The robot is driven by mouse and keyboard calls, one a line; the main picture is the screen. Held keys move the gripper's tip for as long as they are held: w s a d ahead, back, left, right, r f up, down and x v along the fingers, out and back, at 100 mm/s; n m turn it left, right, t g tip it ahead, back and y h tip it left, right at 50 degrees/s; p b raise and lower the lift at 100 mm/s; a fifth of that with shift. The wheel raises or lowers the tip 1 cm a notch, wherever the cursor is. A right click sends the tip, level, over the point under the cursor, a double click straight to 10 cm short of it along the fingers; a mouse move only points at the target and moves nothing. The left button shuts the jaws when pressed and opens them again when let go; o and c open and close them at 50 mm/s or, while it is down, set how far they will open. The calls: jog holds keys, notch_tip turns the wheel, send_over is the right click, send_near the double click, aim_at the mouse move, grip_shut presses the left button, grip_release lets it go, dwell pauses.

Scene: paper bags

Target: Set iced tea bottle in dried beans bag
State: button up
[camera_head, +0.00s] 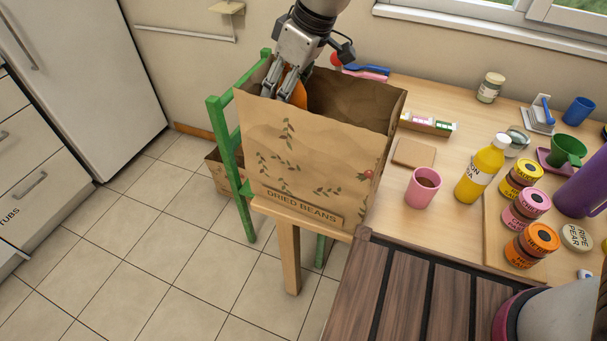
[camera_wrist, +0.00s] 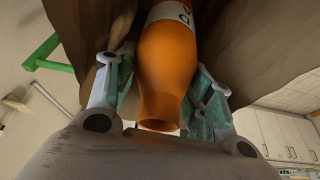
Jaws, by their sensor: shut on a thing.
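The dried beans bag (camera_head: 310,150) is a large open brown paper bag with a "DRIED BEANS" label, standing upright at the table's left end. My gripper (camera_head: 287,88) reaches down into the bag's mouth near its left side. It is shut on an orange bottle (camera_wrist: 168,60), which I take to be the iced tea bottle; its printed label is only partly visible. In the head view a sliver of the orange bottle (camera_head: 291,82) shows between the fingers, and its lower part is hidden behind the bag's front wall. I cannot tell whether the bottle touches the bag's bottom.
A green chair frame (camera_head: 228,140) stands left of the bag. A pink cup (camera_head: 422,187), a yellow bottle (camera_head: 482,170) and several labelled jars (camera_head: 520,178) stand on the table to the right. Another brown bag (camera_head: 222,172) stands low behind the chair.

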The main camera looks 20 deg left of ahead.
aim_at(303, 93)
notch_tip(303, 93, down, 10)
jog(key=shift+a+r, duration=0.1)
jog(key=shift+r, duration=0.05)
dwell(0.3)
jog(key=shift+f, duration=0.6)
jog(key=o, duration=1.3)
jog(key=v, duration=1.3)
jog(key=shift+a+r, duration=0.2)
jog(key=shift+a, duration=0.05)
